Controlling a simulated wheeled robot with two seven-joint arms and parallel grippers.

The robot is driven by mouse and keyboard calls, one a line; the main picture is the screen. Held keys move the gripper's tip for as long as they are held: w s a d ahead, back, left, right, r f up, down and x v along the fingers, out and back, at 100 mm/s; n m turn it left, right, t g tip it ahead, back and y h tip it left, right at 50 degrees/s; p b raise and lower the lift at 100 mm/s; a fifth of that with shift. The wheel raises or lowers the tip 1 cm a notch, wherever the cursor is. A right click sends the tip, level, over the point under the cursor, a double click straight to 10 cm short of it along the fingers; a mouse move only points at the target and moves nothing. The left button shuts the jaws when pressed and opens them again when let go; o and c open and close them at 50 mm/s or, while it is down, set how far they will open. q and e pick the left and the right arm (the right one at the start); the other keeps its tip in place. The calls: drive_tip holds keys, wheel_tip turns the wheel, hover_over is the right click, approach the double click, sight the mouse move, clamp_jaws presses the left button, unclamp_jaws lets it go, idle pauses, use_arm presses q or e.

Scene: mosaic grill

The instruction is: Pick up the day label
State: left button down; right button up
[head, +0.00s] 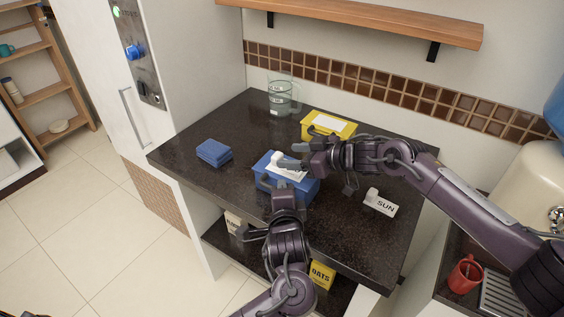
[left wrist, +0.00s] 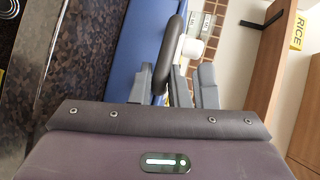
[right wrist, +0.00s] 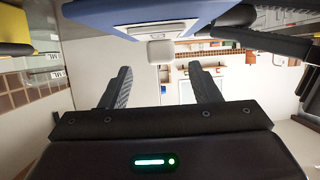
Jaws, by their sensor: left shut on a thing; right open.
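A blue lunch box (head: 292,194) stands mid-counter with a white label (head: 290,174) on its lid; the label's text is not readable. A white label reading SUN (head: 381,207) lies on the counter to the right. My left gripper (head: 282,186) is at the box's front, shut on its dark handle (left wrist: 172,52). My right gripper (head: 291,156) is open above the lid, pointing left, beside the label's white knob (head: 278,158). In the right wrist view, the knob (right wrist: 160,50) shows ahead, between the open fingers and apart from them.
A folded blue item (head: 214,152) lies at the left of the counter (head: 195,180). A yellow box (head: 328,125) and a glass jug (head: 279,92) stand behind. A wooden shelf (head: 350,19) hangs above.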

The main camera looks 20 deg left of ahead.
sight(281, 156)
drive_tip(key=x, duration=0.4)
drive_tip(key=shift+a+f, duration=0.1)
drive_tip(key=shift+c, duration=0.5)
drive_tip(key=c, duration=1)
